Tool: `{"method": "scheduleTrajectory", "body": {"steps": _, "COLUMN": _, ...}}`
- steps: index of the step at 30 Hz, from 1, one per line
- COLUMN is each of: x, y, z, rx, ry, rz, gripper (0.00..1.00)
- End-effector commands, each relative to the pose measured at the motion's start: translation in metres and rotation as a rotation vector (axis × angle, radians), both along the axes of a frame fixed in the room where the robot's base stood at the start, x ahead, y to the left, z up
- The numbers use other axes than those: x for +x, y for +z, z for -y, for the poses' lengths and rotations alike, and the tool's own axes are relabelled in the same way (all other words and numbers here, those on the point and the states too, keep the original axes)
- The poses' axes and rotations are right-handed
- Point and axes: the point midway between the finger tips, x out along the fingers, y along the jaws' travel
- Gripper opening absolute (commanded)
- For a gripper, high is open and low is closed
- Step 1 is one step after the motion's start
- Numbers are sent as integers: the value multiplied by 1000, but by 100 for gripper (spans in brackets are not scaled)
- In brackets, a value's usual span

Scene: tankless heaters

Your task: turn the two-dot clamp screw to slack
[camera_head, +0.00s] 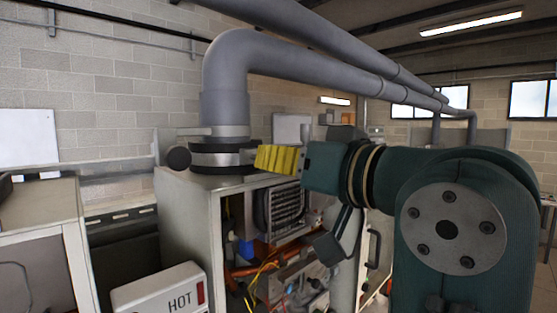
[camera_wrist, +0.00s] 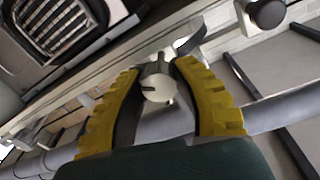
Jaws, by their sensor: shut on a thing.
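My gripper (camera_head: 262,157) has yellow fingers and reaches the clamp's right side from the right. In the wrist view my gripper (camera_wrist: 158,68) is shut on a pale round clamp screw (camera_wrist: 158,88), which shows between the two fingers with small dark notches at its rim. I cannot make out two dots on it. In the head view the fingers hide the screw.
The open heater cabinet (camera_head: 188,225) shows a finned grille, wires and copper pipes below my gripper. A black knob (camera_head: 179,158) sticks out left of the clamp. A white box marked HOT (camera_head: 160,291) stands at the front left. The grey pipe (camera_head: 300,62) runs above my arm.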

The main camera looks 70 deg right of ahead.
Motion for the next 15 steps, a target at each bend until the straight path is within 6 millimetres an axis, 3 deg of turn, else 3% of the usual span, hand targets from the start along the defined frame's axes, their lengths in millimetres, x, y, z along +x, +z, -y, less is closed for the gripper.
{"method": "scheduleTrajectory", "body": {"steps": 15, "x": 0, "y": 2, "z": 0, "rx": -163, "ry": -1, "rz": -73, "gripper": 0}}
